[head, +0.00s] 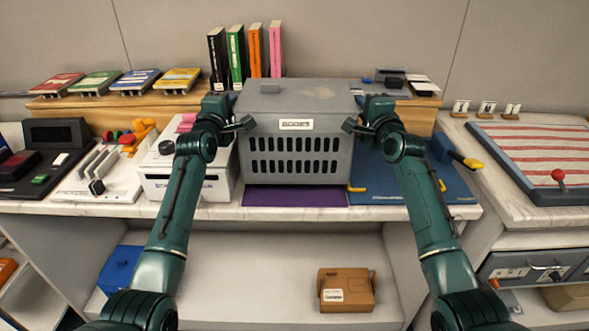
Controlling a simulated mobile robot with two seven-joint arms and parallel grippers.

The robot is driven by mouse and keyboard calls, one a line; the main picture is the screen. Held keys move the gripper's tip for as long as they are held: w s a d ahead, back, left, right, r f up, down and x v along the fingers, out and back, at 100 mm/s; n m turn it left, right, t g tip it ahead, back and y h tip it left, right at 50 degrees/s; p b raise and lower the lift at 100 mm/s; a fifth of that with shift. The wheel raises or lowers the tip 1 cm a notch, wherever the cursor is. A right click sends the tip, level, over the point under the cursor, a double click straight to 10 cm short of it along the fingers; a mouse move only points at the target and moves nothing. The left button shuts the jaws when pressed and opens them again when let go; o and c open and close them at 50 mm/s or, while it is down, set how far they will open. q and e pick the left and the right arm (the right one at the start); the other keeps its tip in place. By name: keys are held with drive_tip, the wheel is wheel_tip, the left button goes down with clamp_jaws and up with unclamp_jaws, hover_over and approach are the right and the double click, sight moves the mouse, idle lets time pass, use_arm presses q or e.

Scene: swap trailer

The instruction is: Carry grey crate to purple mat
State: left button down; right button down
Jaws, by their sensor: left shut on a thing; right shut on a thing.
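The grey crate (298,178) is upright at the middle of the counter, with slots and a white label on its front. It stands over the purple mat (295,195), whose front strip shows below it. I cannot tell whether the crate rests on the mat or hangs just above it. My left gripper (240,125) is shut on the crate's left side near the top. My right gripper (352,126) is shut on its right side at a similar height. The crate hides the rest of the mat.
A blue mat (420,190) lies right of the crate, and a white machine (180,180) stands close on its left. Upright books (237,58) stand on the wooden shelf behind. A brown box (345,290) and a blue box (120,268) sit on the lower shelf.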

drive_tip(key=shift+a, duration=0.1)
